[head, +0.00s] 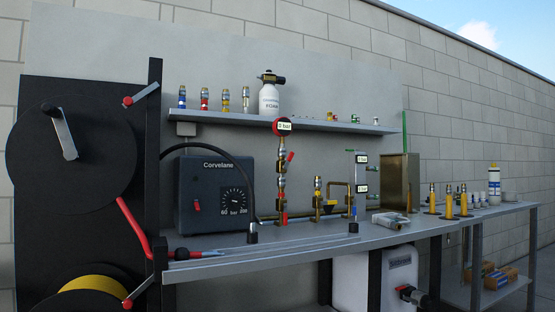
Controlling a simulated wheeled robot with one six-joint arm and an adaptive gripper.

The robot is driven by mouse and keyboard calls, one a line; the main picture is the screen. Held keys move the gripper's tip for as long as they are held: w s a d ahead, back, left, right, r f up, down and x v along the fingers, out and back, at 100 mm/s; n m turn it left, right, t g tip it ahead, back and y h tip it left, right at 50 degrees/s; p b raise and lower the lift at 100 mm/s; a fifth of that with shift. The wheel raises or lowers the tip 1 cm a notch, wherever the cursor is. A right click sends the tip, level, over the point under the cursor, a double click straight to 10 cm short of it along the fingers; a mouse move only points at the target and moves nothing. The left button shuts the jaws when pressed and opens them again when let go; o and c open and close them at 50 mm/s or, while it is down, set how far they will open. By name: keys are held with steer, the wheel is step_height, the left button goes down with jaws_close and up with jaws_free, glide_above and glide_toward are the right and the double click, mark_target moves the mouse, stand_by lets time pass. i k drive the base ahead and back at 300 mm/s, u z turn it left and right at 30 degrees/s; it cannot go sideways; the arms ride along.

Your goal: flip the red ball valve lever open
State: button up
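A brass pipe stack (282,185) stands upright on the bench, right of the dark Corvelane box. A small red lever (290,157) sticks out from its upper right side, tilted up and to the right. It looks like the red ball valve lever, but is small here. A round red gauge (282,126) with a pale display reading in bar tops the stack. A red part (284,217) sits near its foot. My gripper is not in view.
The Corvelane box (213,175) stands left of the stack. A brass fitting (318,200) stands close on its right. A shelf (330,125) with bottles and couplings runs behind. Hose reels (75,150) fill the left. The bench's front strip (300,248) is mostly clear.

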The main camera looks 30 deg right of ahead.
mark_target(290, 158)
steer(key=z, duration=0.25)
steer(key=i, duration=0.6)
steer(key=z, duration=0.55)
